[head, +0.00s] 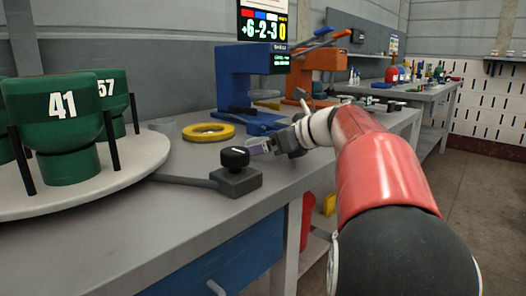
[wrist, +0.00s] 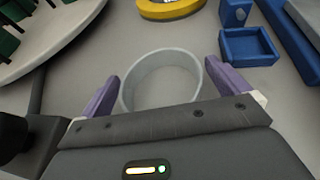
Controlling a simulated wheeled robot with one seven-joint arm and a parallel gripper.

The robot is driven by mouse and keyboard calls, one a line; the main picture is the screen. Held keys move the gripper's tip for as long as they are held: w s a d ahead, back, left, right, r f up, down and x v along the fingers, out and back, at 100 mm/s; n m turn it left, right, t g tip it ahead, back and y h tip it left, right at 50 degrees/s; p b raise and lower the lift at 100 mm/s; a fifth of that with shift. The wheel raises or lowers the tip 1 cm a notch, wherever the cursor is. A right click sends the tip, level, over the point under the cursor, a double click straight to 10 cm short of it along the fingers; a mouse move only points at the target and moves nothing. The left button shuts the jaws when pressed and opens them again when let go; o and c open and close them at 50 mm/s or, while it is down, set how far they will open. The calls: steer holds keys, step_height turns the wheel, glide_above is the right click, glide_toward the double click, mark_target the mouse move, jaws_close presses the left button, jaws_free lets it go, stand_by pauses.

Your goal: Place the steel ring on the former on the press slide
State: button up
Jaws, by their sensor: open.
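A pale grey, thin-walled ring (wrist: 162,104), which looks like the steel ring, stands on the grey bench in the wrist view. My gripper (wrist: 160,88) is open, with one purple finger on either side of it; small gaps seem to remain. The ring's near edge is hidden by my gripper. In the head view my gripper (head: 262,147) is low over the bench, and I cannot make out the ring there. The blue press (head: 236,80) stands beyond my gripper. I cannot clearly pick out the former or the slide.
A black knob on a grey block (head: 237,182) is close to my gripper. A yellow ring (head: 208,137) lies on the bench (head: 180,215) before the press. A round table (head: 100,190) with green numbered holders (head: 62,150) is at left. An orange press (head: 322,68) stands farther back.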

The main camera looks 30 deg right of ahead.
steer(key=shift+w+a+f, duration=0.1)
steer(key=shift+w+a, duration=0.05)
steer(key=shift+w, duration=0.1)
steer(key=shift+c, duration=0.4)
steer(key=c, duration=1)
